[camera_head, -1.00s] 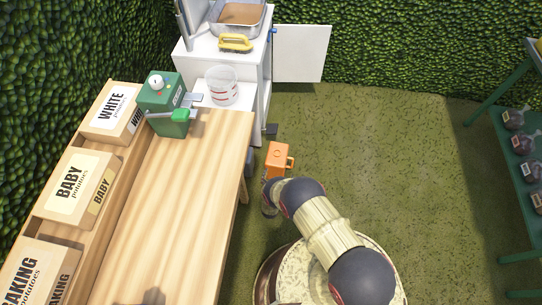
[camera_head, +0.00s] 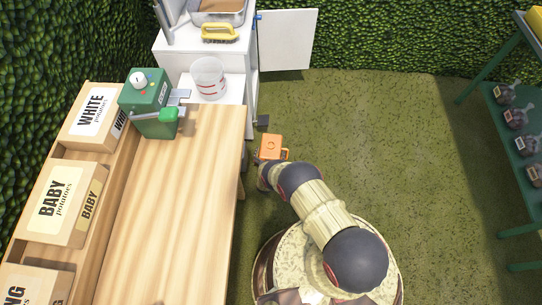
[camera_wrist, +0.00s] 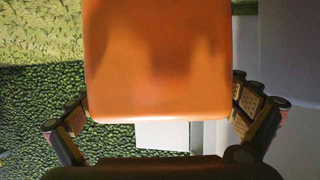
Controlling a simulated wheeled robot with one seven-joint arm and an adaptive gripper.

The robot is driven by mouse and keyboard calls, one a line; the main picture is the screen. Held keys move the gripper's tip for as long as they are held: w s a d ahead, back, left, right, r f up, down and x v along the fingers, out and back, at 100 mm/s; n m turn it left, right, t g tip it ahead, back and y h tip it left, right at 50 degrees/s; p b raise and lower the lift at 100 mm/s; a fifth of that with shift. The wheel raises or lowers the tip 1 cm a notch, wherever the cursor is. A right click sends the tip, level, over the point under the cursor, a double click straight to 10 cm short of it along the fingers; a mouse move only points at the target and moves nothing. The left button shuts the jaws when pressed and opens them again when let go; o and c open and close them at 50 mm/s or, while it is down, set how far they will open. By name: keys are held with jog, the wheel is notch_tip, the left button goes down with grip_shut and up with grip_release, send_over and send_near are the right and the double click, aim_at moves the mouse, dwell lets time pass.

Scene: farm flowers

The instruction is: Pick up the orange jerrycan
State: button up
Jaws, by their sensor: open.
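The orange jerrycan (camera_head: 271,146) stands on the green floor beside the right side of the wooden table, just beyond the end of my arm. In the wrist view the jerrycan (camera_wrist: 157,60) fills the upper middle, very close to the camera. My gripper (camera_wrist: 165,118) is open, with one finger on each side of the jerrycan. I cannot tell whether either finger touches it. In the head view my gripper's fingers are hidden by my arm and the jerrycan.
The wooden table (camera_head: 190,200) with potato boxes (camera_head: 62,203) is close on the left. A white cabinet (camera_head: 205,55) with an open door (camera_head: 286,40) stands behind. A green rack (camera_head: 505,100) is at the right. The floor (camera_head: 400,150) between is clear.

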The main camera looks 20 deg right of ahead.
jog(key=shift+w, duration=0.2)
jog(key=shift+c, duration=1.3)
jog(key=c, duration=1.4)
